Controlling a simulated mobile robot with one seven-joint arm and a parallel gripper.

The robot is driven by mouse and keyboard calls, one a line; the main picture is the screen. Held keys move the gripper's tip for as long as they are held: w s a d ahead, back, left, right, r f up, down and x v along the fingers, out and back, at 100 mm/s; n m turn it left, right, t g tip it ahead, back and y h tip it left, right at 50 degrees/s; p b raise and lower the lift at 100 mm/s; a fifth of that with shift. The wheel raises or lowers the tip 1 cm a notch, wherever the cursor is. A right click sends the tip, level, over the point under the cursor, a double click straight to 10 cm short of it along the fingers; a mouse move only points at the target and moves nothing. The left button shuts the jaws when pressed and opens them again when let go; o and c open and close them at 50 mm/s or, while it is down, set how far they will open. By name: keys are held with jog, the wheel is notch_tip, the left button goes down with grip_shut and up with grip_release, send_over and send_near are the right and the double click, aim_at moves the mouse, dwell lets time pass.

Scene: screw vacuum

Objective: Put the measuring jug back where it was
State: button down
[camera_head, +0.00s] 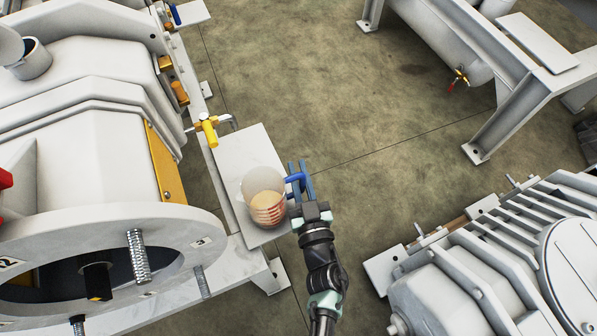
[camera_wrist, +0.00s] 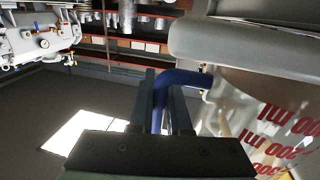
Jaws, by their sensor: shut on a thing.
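The measuring jug (camera_head: 264,196) is translucent with red markings and a blue handle, and it holds a tan liquid. It appears upright over the light plate (camera_head: 238,150) beside the large grey machine. I cannot tell whether its base touches the plate. My gripper (camera_head: 300,180) is at the jug's right side, its fingers shut on the blue handle. In the wrist view the handle (camera_wrist: 178,80) passes between the two fingers (camera_wrist: 160,105), and the jug's body (camera_wrist: 250,100) fills the right side. The jug's far side and base are hidden.
Another grey machine (camera_head: 500,270) stands at the lower right. The concrete floor (camera_head: 350,110) between the machines is clear.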

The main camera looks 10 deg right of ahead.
jog(key=c, duration=0.9)
grip_release()
jog(key=shift+f, duration=0.1)
